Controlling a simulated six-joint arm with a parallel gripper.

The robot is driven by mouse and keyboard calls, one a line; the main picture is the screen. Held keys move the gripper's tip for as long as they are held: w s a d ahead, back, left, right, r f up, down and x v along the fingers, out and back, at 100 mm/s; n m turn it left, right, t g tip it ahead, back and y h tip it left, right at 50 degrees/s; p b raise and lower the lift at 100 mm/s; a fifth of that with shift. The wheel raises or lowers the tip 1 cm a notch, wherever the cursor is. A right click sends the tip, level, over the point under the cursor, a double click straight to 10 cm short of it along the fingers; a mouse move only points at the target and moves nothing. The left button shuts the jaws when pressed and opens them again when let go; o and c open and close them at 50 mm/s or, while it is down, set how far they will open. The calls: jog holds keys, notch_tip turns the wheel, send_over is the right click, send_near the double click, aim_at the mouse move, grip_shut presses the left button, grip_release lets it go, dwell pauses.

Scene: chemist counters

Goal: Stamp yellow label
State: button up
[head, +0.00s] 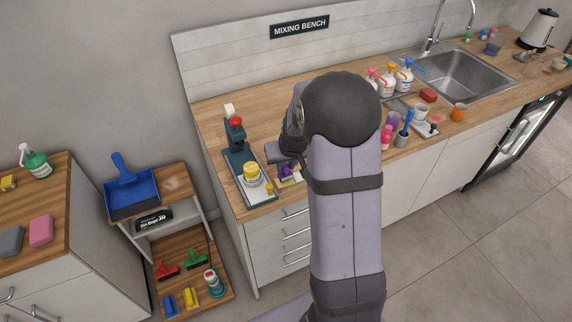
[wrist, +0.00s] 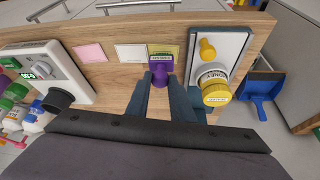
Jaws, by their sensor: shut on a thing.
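My gripper (wrist: 160,82) is shut on a purple stamp (wrist: 160,66) in the wrist view. The stamp is over a yellow label (wrist: 176,48) on the wooden counter and hides much of it. I cannot tell whether the stamp touches the label. A pale label (wrist: 130,53) and a pink label (wrist: 89,53) lie in a row to its left. In the head view, part of the purple stamp (head: 286,174) shows beside my wrist, and my arm hides the other labels.
A grey-white device (wrist: 50,78) stands left in the wrist view.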

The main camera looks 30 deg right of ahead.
jog(key=shift+w+r+p, duration=0.1)
jog(key=shift+r+p, duration=1.6)
jog(key=shift+r, duration=0.85)
jog(key=shift+f, duration=0.1)
